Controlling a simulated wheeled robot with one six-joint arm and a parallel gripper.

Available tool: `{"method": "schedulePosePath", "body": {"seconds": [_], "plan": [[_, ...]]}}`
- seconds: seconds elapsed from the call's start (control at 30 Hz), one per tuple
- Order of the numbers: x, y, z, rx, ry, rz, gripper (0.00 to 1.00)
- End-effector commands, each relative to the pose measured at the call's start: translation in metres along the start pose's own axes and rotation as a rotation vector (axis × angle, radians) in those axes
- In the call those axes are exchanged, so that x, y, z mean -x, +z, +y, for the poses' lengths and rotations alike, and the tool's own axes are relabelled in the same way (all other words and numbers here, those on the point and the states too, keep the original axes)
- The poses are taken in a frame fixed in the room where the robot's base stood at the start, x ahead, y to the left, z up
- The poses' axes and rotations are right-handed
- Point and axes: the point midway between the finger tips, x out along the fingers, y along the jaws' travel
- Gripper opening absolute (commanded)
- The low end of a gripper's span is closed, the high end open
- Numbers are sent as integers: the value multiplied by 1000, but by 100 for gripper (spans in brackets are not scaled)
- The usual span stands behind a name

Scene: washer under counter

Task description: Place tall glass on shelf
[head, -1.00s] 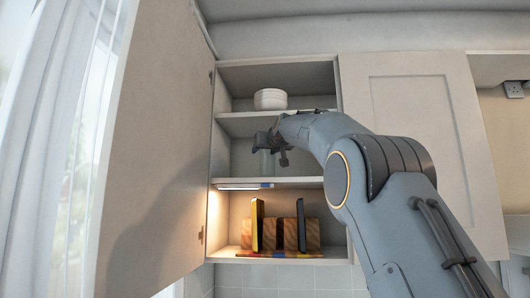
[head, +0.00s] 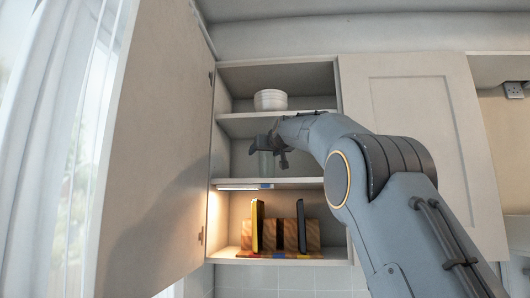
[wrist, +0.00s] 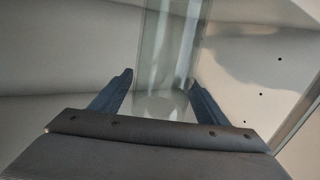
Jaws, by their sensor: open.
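The tall glass (head: 265,163) is clear and stands upright on the middle shelf (head: 300,182) of the open wall cabinet, partly hidden by my gripper. It also shows in the wrist view (wrist: 168,55), between and beyond the fingers. My gripper (head: 268,150) is inside the middle compartment at the glass. In the wrist view the two dark fingers (wrist: 155,92) are spread, one on each side of the glass, with gaps visible beside it.
White stacked bowls (head: 270,99) stand on the upper shelf. The bottom compartment holds a wooden block (head: 290,235) with yellow and dark upright items. The open cabinet door (head: 160,130) stands at left, a closed door (head: 425,130) at right. The middle shelf is otherwise mostly clear.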

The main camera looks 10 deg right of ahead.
Motion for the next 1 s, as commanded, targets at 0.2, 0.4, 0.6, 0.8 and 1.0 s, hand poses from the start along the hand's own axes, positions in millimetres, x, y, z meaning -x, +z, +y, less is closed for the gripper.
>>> {"method": "schedulePosePath", "body": {"seconds": [0.2,0.4,0.6,0.8,1.0], "plan": [[15,-2,0,0,0,2,68],[46,-1,0,0,0,2,68],[80,-1,0,1,0,2,68],[107,-1,0,0,1,0,68],[119,-2,0,0,0,0,68]]}}
